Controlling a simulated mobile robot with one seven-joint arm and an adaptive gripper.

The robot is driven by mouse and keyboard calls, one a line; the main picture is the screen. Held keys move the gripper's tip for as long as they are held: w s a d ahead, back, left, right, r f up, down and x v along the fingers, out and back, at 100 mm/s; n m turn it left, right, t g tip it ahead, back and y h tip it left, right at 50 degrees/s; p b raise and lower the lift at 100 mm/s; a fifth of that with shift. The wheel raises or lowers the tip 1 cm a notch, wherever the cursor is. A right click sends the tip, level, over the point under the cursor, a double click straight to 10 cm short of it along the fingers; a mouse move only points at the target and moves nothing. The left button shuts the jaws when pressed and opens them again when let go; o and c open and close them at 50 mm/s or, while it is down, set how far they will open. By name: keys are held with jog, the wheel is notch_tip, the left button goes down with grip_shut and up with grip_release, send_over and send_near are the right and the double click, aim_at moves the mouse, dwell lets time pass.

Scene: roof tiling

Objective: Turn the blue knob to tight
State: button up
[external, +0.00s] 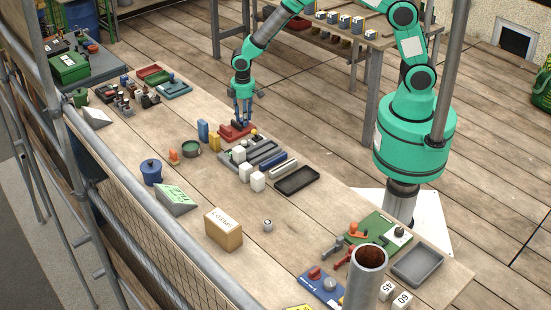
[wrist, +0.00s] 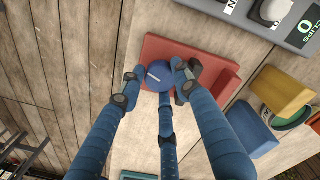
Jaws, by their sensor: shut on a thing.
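The blue knob (wrist: 160,74) is round with a pale pointer line across its top. It stands on a red base plate (wrist: 207,58) in the wrist view. My gripper (wrist: 158,88) has blue fingers with dark tips, closed around the knob from several sides. In the external view my gripper (external: 242,122) points down at the red base plate (external: 232,136) on the bench, and its fingers hide most of the knob. I see no readable tight mark near the knob.
Beside the red plate are a grey tray of compartments (external: 262,153), a yellow block (external: 215,142) and a blue block (external: 203,131). A green ring-shaped dish (external: 191,149) lies near them. The bench (external: 290,225) has free wood toward the front middle.

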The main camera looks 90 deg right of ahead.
jog(key=shift+s+f+m+p, duration=0.1)
jog(key=shift+m+p, duration=0.1)
jog(key=shift+m, duration=0.7)
jog(key=shift+s+f+m+p, duration=0.1)
jog(key=shift+m+p, duration=0.1)
jog(key=shift+m, duration=0.7)
jog(key=o, duration=1.1)
jog(key=shift+r, duration=0.1)
jog(key=shift+o, duration=0.2)
jog(key=shift+w+r, duration=0.1)
jog(key=shift+r, duration=0.05)
jog(key=shift+r, duration=0.45)
notch_tip(320, 180, up, 11)
jog(key=shift+a, duration=0.3)
jog(key=shift+f, duration=0.1)
